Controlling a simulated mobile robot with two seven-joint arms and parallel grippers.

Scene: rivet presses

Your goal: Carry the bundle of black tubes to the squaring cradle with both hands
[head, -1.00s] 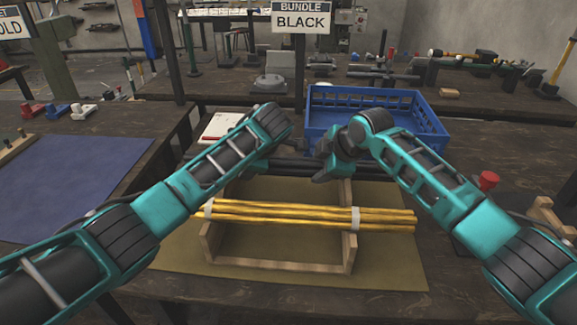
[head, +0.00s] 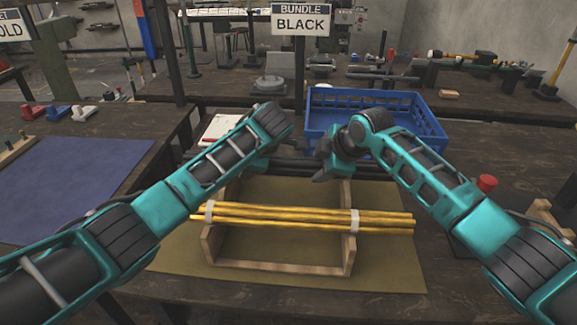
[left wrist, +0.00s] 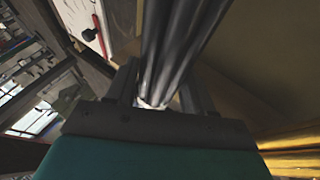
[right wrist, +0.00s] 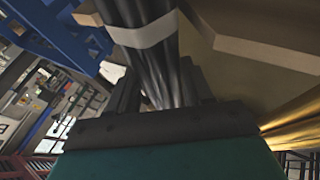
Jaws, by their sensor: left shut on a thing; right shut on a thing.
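The bundle of black tubes (head: 370,172) lies crosswise behind a gold bundle in the head view, partly hidden by my arms. My left gripper (head: 257,165) is shut on its left part. The tubes run away from the left fingers in the left wrist view (left wrist: 178,45). My right gripper (head: 326,172) is shut on its right part. A white band (right wrist: 145,34) wraps the tubes just beyond the right fingers in the right wrist view. A wooden cradle (head: 280,267) stands on the olive mat, below and in front of the black tubes. I cannot tell whether they touch it.
The gold bundle (head: 285,217), with white bands, lies across the front of the wooden cradle. A blue crate (head: 425,138) stands behind my right gripper. A "BUNDLE BLACK" sign (head: 300,20) is above. A red knob (head: 487,184) is at right. The blue mat (head: 75,190) at left is mostly clear.

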